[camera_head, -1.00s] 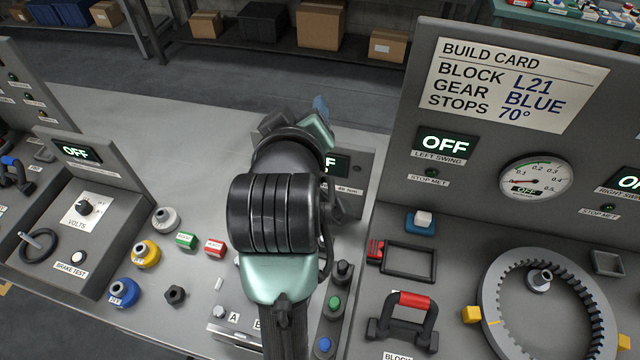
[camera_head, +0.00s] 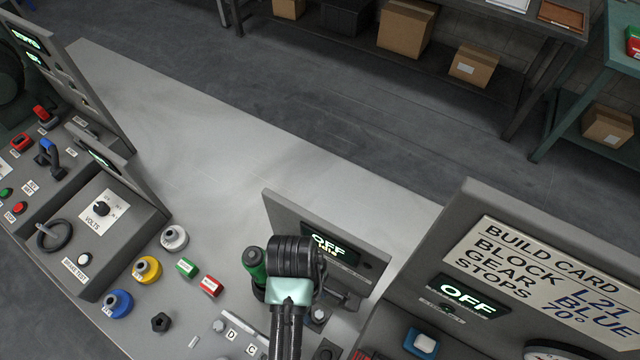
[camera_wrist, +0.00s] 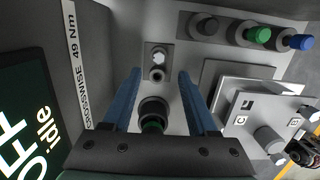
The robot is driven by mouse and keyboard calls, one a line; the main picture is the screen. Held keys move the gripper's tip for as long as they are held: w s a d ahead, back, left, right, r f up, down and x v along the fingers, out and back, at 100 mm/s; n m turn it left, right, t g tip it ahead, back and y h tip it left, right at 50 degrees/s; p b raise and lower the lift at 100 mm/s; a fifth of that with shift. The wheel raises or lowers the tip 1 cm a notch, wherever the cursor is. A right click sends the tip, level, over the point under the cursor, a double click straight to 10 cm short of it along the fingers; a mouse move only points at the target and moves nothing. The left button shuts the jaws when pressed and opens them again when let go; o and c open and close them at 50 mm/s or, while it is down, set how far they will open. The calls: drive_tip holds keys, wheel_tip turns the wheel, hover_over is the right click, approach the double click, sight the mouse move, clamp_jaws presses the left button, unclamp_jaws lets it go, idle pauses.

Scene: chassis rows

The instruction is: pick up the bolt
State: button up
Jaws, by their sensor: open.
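In the wrist view, my gripper (camera_wrist: 160,72) is open, its two blue fingers apart. A silver hex-headed bolt (camera_wrist: 158,53) sits on a small grey block just past the fingertips, roughly centred between them, with a dark round socket beside it. It seems to be the silver head (camera_head: 318,316) right of my arm in the head view. A black and green cylinder (camera_wrist: 153,108) shows between the fingers near the palm; I cannot tell whether they touch it. In the head view my wrist hides the fingertips.
A panel reading OFF (camera_head: 328,246) stands close behind my wrist. A plate with lettered labels (camera_wrist: 262,115) and silver studs lies beside the fingers. The bench top (camera_head: 200,150) is clear toward the back left.

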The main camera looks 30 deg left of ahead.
sight(319, 315)
drive_tip(key=shift+w+d+f, duration=0.1)
drive_tip(key=shift+f, duration=0.75)
drive_tip(key=shift+d+f+p, duration=0.2)
drive_tip(key=shift+d+f, duration=0.05)
drive_tip(key=shift+f, duration=1.05)
drive_tip(key=shift+d+f+p, duration=0.15)
drive_tip(key=shift+d+f, duration=0.05)
drive_tip(key=shift+f, duration=1.1)
drive_tip(key=shift+c, duration=0.3)
clamp_jaws()
